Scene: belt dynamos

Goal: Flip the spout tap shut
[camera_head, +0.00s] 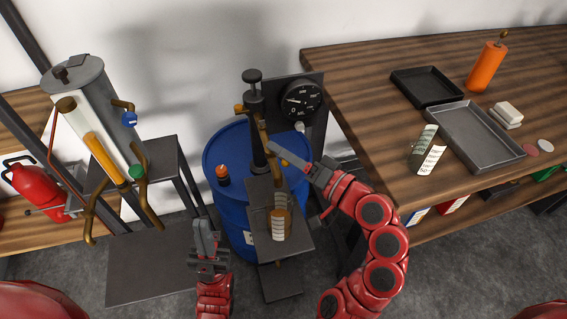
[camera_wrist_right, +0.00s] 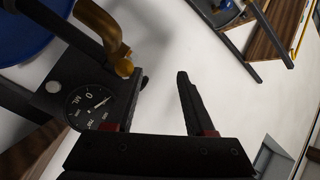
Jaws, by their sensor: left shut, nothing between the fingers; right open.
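A brass spout (camera_head: 262,130) comes off a dark pump on a blue drum (camera_head: 212,165), beside a round dial (camera_head: 302,98). In the right wrist view the curved brass spout (camera_wrist_right: 105,28) ends near a small brass knob (camera_wrist_right: 124,68), with the dial (camera_wrist_right: 88,108) below. My right gripper (camera_head: 274,152) is open beside the spout; its fingers also show in the wrist view (camera_wrist_right: 160,90), with nothing clearly between them. I cannot tell how the tap is turned. A labelled jar (camera_head: 279,222) stands on the plate under the spout. My left gripper (camera_head: 204,228) is shut and empty, left of the jar.
A grey tank (camera_head: 85,85) with brass pipes and blue and green knobs stands left. A red can (camera_head: 38,187) is far left.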

